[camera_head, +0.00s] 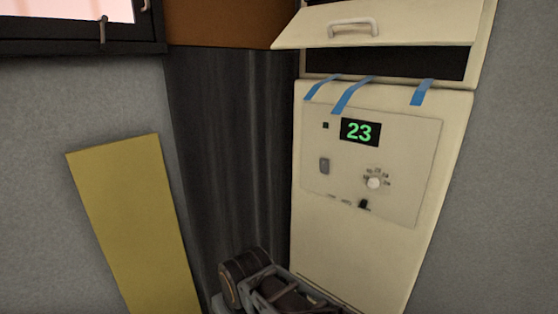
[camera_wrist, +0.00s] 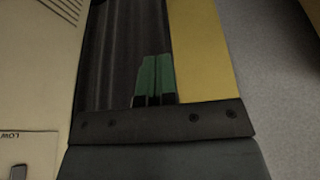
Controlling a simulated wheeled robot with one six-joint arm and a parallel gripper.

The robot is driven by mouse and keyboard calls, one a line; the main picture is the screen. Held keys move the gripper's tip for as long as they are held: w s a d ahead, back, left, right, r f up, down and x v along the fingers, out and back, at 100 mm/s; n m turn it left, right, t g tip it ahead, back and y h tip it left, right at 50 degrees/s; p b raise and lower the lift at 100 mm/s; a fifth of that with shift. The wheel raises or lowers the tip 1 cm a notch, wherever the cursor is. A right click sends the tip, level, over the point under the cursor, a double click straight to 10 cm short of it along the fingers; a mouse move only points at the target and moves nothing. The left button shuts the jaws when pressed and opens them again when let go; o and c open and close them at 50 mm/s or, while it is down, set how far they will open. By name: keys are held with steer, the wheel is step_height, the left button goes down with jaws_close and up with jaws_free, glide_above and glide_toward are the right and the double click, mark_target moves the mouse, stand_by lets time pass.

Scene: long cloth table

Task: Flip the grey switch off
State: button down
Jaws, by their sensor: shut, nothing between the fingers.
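The grey switch (camera_head: 324,166) is a small rocker on the left side of the cream machine's control panel (camera_head: 405,150), below the display (camera_head: 360,132) that reads 23 in green. My gripper shows in the wrist view (camera_wrist: 155,80) as two green fingers shut together with nothing between them. The fingers point at the dark curtain-like surface, apart from the panel. A small grey piece at the bottom left corner of the wrist view (camera_wrist: 17,172) is cut off; it may be the switch. My arm is at the bottom of the head view; its fingertips are not clearly seen there.
A white knob (camera_head: 374,183) and a black lever (camera_head: 364,204) sit right of the switch. Blue tape strips (camera_head: 352,95) hang above the panel, below a raised flap (camera_head: 380,28). A yellow board (camera_head: 135,225) leans left of the dark ribbed surface (camera_head: 225,170).

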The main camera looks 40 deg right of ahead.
steer(key=shift+w, duration=0.4)
steer(key=w+d+r+g+h, duration=0.1)
steer(key=w+d+g+h, duration=0.1)
steer(key=d+h, duration=0.75)
steer(key=w+d+r+n+t+h, duration=0.1)
steer(key=w+d+r+h, duration=0.4)
steer(key=d, duration=0.3)
steer(key=w+d+r+n+t+h+p, duration=0.1)
steer(key=w+d+r+t+h, duration=0.1)
steer(key=w+d+r+h, duration=0.3)
steer(key=w+d+r, duration=0.1)
steer(key=d+r, duration=0.1)
steer(key=d, duration=0.1)
steer(key=shift+w+d+n, duration=0.3)
steer(key=shift+d+n, duration=0.1)
steer(key=shift+r, duration=0.1)
